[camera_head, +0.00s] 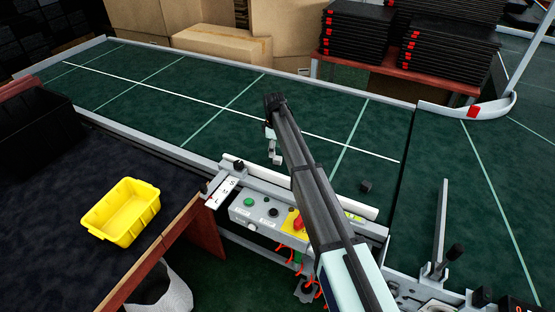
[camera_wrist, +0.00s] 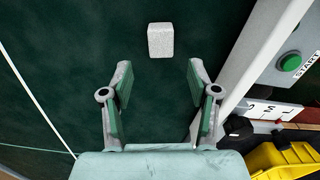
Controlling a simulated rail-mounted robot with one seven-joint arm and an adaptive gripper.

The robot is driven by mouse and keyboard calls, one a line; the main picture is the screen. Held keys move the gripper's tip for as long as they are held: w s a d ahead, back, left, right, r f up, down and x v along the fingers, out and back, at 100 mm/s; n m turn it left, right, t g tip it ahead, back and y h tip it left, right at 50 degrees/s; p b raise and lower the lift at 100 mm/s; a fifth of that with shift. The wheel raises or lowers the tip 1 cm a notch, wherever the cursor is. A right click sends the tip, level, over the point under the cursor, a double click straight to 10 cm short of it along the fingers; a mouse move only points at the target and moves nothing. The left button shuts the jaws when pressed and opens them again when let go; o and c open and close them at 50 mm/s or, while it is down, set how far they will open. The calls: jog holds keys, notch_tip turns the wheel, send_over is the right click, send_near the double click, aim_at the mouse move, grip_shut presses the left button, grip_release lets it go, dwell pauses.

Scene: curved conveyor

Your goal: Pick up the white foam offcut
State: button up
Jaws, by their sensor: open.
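The white foam offcut (camera_wrist: 160,40) is a small speckled off-white block on the green conveyor belt. In the wrist view it lies beyond my fingertips, roughly midway between their lines, with a gap to them. In the head view a small pale block (camera_head: 277,160) beside my arm appears to be the same offcut. My gripper (camera_wrist: 159,75) is open, with nothing between its fingers. In the head view my gripper (camera_head: 270,131) is over the belt, partly hidden by my dark arm.
A pale side rail (camera_wrist: 250,60) runs to the right of the offcut in the wrist view. A control box (camera_head: 268,212) with buttons stands by the belt. A small dark block (camera_head: 365,186) lies farther right on the belt. A yellow bin (camera_head: 123,211) sits on the left table.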

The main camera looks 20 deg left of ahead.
aim_at(277, 160)
jog(key=shift+s+a+f+p, duration=0.1)
jog(key=shift+f+p, duration=0.55)
jog(key=shift+f, duration=0.7)
jog(key=shift+a+f+p, duration=0.1)
jog(key=shift+f+p, duration=0.55)
jog(key=shift+f, duration=0.7)
jog(key=c, duration=0.9)
